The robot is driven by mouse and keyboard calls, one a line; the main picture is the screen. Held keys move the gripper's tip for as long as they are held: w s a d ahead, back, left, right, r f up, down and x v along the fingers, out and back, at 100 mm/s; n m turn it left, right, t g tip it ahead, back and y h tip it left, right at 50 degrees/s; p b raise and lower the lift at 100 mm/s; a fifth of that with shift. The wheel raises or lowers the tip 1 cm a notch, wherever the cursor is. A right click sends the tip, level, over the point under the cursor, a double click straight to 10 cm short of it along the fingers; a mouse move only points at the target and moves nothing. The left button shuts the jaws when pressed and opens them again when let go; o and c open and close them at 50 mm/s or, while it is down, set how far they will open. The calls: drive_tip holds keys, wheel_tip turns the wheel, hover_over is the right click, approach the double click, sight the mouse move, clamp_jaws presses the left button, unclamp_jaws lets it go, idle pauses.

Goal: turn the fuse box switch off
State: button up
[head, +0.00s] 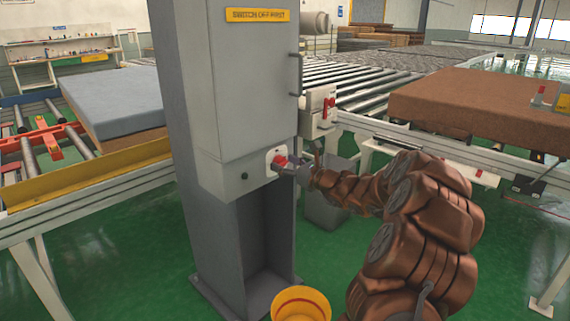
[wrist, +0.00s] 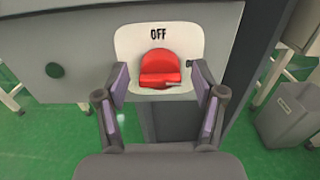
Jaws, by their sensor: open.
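The fuse box is a tall grey cabinet (head: 245,95) in the middle of the head view, with a yellow label reading "SWITCH OFF FIRST" near its top. Its red switch (wrist: 160,70) sits on a white plate (wrist: 130,40) marked "OFF" at the top. The switch also shows in the head view (head: 280,161), partly hidden by my gripper. My gripper (wrist: 160,97) is open, with one finger on each side just below the switch. Nothing is between the fingers. I cannot tell whether a finger touches the plate.
A dark round button (wrist: 55,70) is left of the plate. A white control box with a red part (head: 318,110) stands right of the cabinet. A grey bin (head: 328,205) is below it. Roller conveyors carry a blue-grey mattress (head: 115,100) and a brown mattress (head: 485,103). A yellow object (head: 300,305) is at the bottom.

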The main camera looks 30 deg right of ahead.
drive_tip(key=shift+w, duration=0.1)
drive_tip(key=shift+c, duration=0.5)
drive_tip(key=c, duration=1.1)
drive_tip(key=shift+o, duration=0.2)
drive_tip(key=shift+n+b, duration=0.5)
drive_tip(key=shift+b, duration=0.1)
drive_tip(key=n+b, duration=0.3)
drive_tip(key=shift+a+f, duration=0.1)
drive_tip(key=shift+f, duration=0.05)
drive_tip(key=n+b, duration=0.4)
drive_tip(key=b, duration=0.1)
drive_tip(key=shift+f, duration=0.1)
drive_tip(key=n+b, duration=0.5)
drive_tip(key=b, duration=0.1)
drive_tip(key=shift+a+f+n, duration=0.1)
drive_tip(key=shift+n, duration=0.3)
drive_tip(key=n+b, duration=0.4)
